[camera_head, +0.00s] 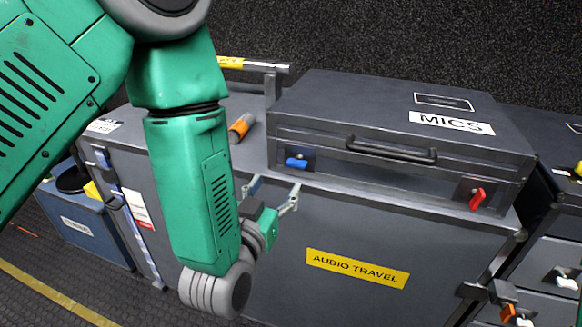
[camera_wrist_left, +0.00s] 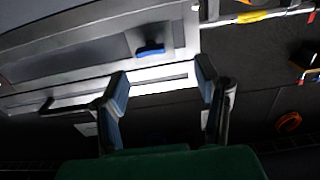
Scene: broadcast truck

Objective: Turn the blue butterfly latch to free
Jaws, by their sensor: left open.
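The blue butterfly latch (camera_head: 297,162) is on the left front of the grey MICS case (camera_head: 400,105), which sits on top of a large grey trunk. The latch also shows in the left wrist view (camera_wrist_left: 150,50), ahead of the fingers and apart from them. My left gripper (camera_head: 272,192) is open and empty, in front of the trunk, just below and left of the blue latch. Its two fingers stand apart in the left wrist view (camera_wrist_left: 162,82). A red latch (camera_head: 477,199) is on the case's right front. My right gripper is not in view.
The case has a black carry handle (camera_head: 392,150) between the latches. The trunk carries a yellow AUDIO TRAVEL label (camera_head: 357,268). An orange and black cylinder (camera_head: 241,127) lies left of the case. A metal post with a bar (camera_head: 271,85) stands near the case's left edge.

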